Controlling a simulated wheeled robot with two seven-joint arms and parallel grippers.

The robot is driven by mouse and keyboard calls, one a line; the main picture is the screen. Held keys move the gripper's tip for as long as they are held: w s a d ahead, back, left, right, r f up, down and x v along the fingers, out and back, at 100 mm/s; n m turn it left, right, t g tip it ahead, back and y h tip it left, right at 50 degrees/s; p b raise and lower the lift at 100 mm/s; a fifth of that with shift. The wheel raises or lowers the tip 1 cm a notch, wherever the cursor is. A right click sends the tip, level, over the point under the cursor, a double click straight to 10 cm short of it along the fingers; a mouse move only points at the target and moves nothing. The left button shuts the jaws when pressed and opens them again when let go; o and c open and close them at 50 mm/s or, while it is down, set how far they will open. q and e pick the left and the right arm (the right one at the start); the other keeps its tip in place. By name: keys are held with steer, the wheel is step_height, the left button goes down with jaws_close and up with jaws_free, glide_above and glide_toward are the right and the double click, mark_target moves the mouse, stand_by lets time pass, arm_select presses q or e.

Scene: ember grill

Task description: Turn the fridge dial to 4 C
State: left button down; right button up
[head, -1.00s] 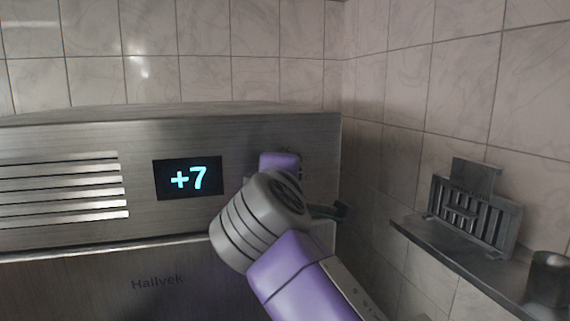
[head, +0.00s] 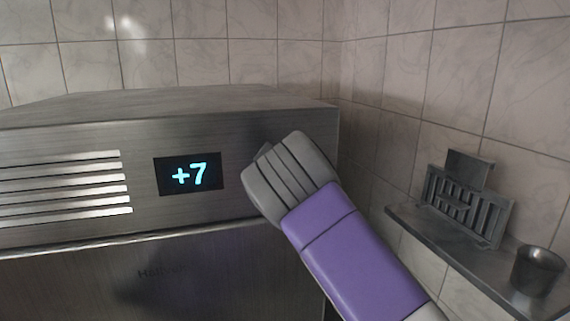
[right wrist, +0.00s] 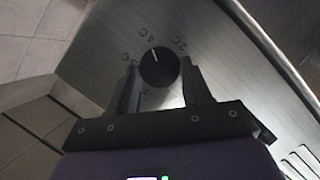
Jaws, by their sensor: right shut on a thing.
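The fridge dial (right wrist: 158,69) is a round black knob with a white pointer line on the steel front panel. In the right wrist view, the line points up and slightly left, close to the printed 4 C mark (right wrist: 145,40). A 2 C mark (right wrist: 181,44) is to its right. The display (head: 188,174) reads +7. My right gripper (right wrist: 160,68) is shut on the dial, one finger on each side of it. In the head view, my right wrist hides the dial and the fingers. My left gripper is not in view.
Vent slots (head: 62,184) are left of the display. A tiled wall stands close on the right, with a metal shelf (head: 430,236) carrying a slotted rack (head: 468,207) and a metal cup (head: 538,270). The fridge top (head: 190,102) is bare.

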steer(key=shift+f, duration=0.1)
stand_by(0.3)
steer(key=o, duration=1.1)
steer(key=shift+c, duration=0.2)
steer(key=b+v, duration=0.1)
steer(key=v, duration=0.6)
steer(key=shift+s, duration=0.2)
